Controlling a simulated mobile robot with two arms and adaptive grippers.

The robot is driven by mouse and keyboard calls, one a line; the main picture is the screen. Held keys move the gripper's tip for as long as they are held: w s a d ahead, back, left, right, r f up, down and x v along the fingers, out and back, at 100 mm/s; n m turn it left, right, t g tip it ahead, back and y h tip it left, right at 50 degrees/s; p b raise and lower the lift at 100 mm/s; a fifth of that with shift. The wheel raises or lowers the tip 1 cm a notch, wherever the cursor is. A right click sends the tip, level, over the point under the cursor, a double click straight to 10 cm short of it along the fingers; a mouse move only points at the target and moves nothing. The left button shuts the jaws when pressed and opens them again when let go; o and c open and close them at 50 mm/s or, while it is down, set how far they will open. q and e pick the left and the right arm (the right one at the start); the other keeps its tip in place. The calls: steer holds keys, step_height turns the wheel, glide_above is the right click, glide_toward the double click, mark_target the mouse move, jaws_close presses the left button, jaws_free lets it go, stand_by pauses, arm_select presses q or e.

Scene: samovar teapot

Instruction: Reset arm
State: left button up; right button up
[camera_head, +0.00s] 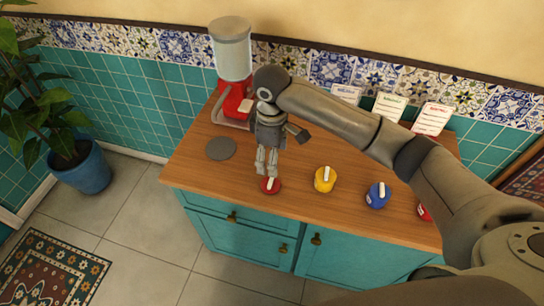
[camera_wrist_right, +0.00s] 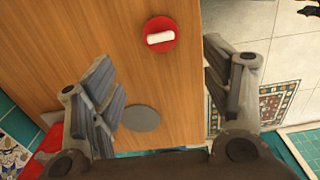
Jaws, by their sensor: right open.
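My right gripper (camera_head: 267,172) hangs fingers down over the front left of the wooden counter. It is open and empty; its spread fingers also show in the wrist view (camera_wrist_right: 165,88). A red round lid with a white handle (camera_head: 271,186) lies just in front of the fingertips, near the counter's front edge. In the wrist view this red lid (camera_wrist_right: 160,36) is apart from both fingers. The red dispenser with a grey tank (camera_head: 232,60) stands behind and left of the gripper, its base partly hidden by a tray edge. My left gripper is not in view.
A yellow lid (camera_head: 325,180), a blue lid (camera_head: 377,195) and another red piece (camera_head: 424,212), partly hidden by my arm, lie along the front. A flat grey disc (camera_head: 221,149) lies at left. Three cards (camera_head: 388,107) stand behind my arm. A potted plant (camera_head: 80,170) is on the floor.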

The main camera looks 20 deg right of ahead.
steer(key=s+a+f+m+t+y, duration=0.25)
steer(key=s+a+f, duration=0.45)
steer(key=s, duration=0.4)
steer(key=s+d+f+m+t+h, duration=0.1)
steer(key=s+d+f+m+h, duration=0.1)
steer(key=s+d+m, duration=0.8)
steer(key=s+d+f+n+g, duration=0.1)
steer(key=s+f+n, duration=0.15)
steer(key=f, duration=1.15)
steer(key=s+d+f+n, duration=0.1)
steer(key=s+f, duration=0.2)
steer(key=f, duration=1)
steer(key=s+d+f+g, duration=0.1)
steer(key=s+d+f, duration=0.2)
steer(key=s+f, duration=1.2)
steer(key=shift+s+d, duration=0.15)
steer(key=shift+s, duration=0.55)
